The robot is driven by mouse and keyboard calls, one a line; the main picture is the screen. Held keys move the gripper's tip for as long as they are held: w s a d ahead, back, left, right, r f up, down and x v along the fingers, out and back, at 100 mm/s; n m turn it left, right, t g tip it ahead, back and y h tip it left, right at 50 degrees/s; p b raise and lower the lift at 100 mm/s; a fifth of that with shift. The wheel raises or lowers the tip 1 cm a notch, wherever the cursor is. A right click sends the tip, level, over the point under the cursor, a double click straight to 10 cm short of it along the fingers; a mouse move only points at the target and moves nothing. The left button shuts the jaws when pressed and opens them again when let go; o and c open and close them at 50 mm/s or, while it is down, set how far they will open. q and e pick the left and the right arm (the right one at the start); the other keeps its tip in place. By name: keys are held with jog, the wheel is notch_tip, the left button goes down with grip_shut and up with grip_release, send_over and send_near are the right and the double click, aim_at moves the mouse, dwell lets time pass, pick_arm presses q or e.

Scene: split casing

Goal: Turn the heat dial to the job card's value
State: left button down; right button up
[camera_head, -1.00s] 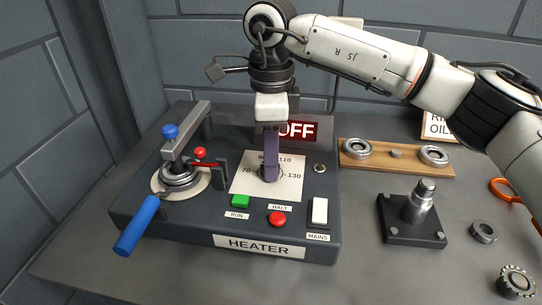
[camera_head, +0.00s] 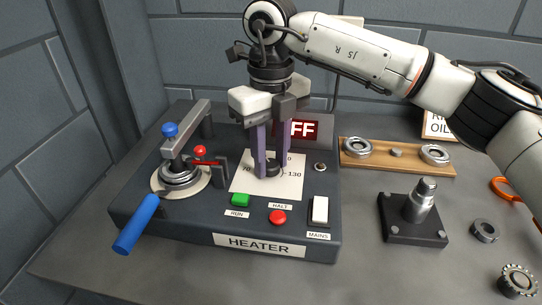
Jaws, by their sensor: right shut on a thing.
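The heater (camera_head: 260,252) is a dark box on the bench. Its heat dial (camera_head: 272,170) is a dark knob on a white scale plate (camera_head: 292,190), where 130 is readable and the other marks are partly covered. My right gripper (camera_head: 267,172) points straight down and is shut on the dial, one purple finger on each side. A display (camera_head: 304,128) behind it shows red letters, "FF", with the rest hidden by the gripper. My left gripper is not in view. I cannot see the job card's value.
The heater carries a green RUN button (camera_head: 240,200), a red HALT button (camera_head: 277,217), a white MAINS switch (camera_head: 320,210) and a blue-handled lever (camera_head: 137,224). To the right are a wooden board with rings (camera_head: 396,155), a black block with a metal post (camera_head: 413,218) and loose rings.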

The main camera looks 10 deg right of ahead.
aim_at(270, 164)
jog(key=m, duration=0.6)
jog(key=shift+m, duration=0.3)
jog(key=m+b, duration=0.1)
jog(key=m, duration=0.5)
jog(key=shift+a, duration=0.1)
jog(key=shift+r+m, duration=0.1)
jog(key=shift+m, duration=0.3)
jog(key=o, duration=1)
jog(key=shift+o, duration=0.2)
notch_tip(270, 164, up, 10)
jog(key=shift+r, duration=0.15)
